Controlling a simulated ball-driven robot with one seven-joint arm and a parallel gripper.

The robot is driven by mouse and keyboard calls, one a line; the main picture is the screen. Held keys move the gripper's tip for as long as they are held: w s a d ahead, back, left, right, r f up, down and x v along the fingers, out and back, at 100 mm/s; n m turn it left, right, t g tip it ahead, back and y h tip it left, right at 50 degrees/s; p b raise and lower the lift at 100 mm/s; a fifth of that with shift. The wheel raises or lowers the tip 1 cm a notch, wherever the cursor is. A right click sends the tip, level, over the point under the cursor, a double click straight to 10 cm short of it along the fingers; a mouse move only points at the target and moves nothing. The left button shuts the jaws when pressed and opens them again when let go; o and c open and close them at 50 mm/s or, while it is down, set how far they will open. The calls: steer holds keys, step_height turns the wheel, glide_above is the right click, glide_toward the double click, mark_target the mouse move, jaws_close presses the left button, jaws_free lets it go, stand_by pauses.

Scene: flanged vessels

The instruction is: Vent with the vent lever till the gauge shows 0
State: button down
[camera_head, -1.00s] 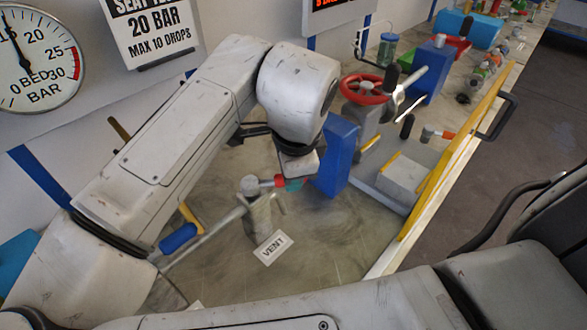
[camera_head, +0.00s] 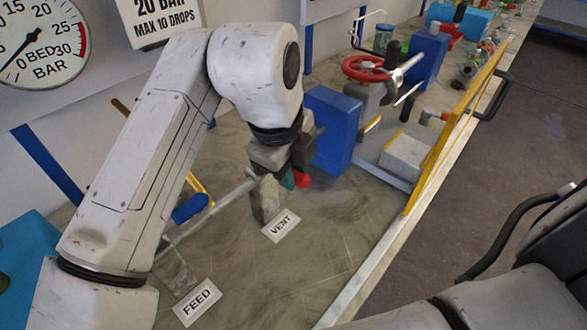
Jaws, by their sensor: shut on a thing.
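The vent lever shows as a short red grip (camera_head: 302,180) on the valve behind the VENT label (camera_head: 281,225). My gripper (camera_head: 290,176) is shut on the lever from above, with a teal piece beside the red end. The gripper and wrist hide most of the lever and part of the valve body. The BED BAR gauge (camera_head: 52,52) is at the upper left, cut by the picture's left edge. Its black needle points down-left, near the low end of the scale. The exact reading is hard to tell.
A blue block (camera_head: 333,130) stands close to the right of my gripper. A red handwheel (camera_head: 366,68) is behind it. A blue-handled lever (camera_head: 190,208) and the FEED label (camera_head: 197,302) are at the left. A yellow rail (camera_head: 452,135) lines the right edge. The front bench is clear.

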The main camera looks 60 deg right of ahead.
steer(key=shift+w+a+m+b, duration=0.15)
steer(key=shift+a+m+b, duration=0.15)
steer(key=shift+a+m, duration=0.35)
steer(key=shift+d, duration=0.15)
steer(key=c, duration=0.9)
jaws_free()
steer(key=shift+r, duration=0.15)
steer(key=v, duration=1)
steer(key=shift+w+r, duration=0.25)
steer(key=shift+s+f, duration=0.1)
